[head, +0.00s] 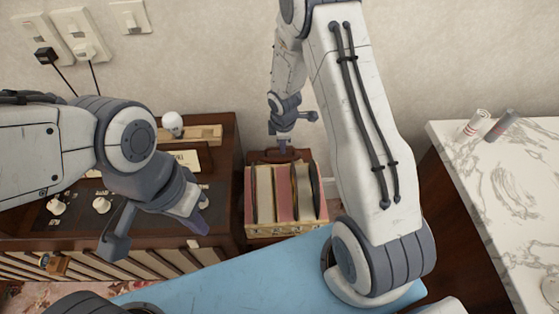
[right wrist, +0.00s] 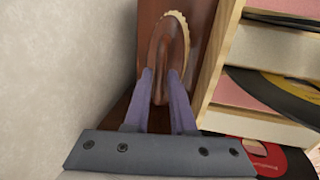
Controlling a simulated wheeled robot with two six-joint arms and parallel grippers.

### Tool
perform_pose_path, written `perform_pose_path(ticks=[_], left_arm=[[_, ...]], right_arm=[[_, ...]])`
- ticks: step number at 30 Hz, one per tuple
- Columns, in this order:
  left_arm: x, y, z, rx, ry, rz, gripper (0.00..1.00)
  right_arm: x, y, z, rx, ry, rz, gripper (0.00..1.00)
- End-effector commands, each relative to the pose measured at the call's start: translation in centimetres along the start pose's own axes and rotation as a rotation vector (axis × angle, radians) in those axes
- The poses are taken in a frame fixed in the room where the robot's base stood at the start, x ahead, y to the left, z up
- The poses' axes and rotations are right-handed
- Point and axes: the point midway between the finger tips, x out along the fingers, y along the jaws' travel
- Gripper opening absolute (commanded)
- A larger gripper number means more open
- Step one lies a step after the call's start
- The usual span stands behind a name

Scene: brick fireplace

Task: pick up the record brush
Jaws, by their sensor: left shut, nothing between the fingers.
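The record brush (right wrist: 161,88) shows in the right wrist view as a reddish-brown wooden piece with a cream bristle edge at its far end. My right gripper (right wrist: 161,74) has one purple finger on each side of it, close to its wood. Whether the fingers press on it I cannot tell. In the head view my right gripper (head: 283,149) points down behind the record crate, and the brush cannot be made out there. My left gripper (head: 201,226) is shut and empty, above the front of the wooden cabinet.
The record crate (head: 286,231) stands beside the wooden cabinet (head: 222,185), close to the wall. It also shows at the right wrist view's right (right wrist: 228,50). A marble top (head: 500,190) is at the right, and a blue surface (head: 225,285) is in front.

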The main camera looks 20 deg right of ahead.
Motion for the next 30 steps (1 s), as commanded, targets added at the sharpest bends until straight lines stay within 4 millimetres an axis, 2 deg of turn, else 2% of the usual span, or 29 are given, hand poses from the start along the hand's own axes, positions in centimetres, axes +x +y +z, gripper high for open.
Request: perform_pose_path(ticks=[1,4,11,12,14,30], left_arm=[[0.8,-0.1,0.1,0.0,0.0,0.0,0.0],[1.4,-0.1,0.1,0.0,0.0,0.0,0.0],[1.3,-0.1,0.1,0.0,0.0,0.0,0.0],[1.3,-0.1,0.1,0.0,0.0,0.0,0.0],[1.3,-0.1,0.1,0.0,0.0,0.0,0.0],[1.3,-0.1,0.1,0.0,0.0,0.0,0.0]], right_arm=[[1.3,-0.1,-0.1,0.001,0.0,-0.001,0.23],[2.6,-0.1,0.0,0.001,0.0,0.0,0.23],[2.8,0.0,0.0,0.001,0.0,0.001,0.23],[2.8,0.0,0.0,0.001,0.0,0.001,0.2],[2.8,0.0,0.0,0.001,0.0,0.001,0.0],[2.7,0.1,0.0,0.001,0.0,0.001,0.0]])
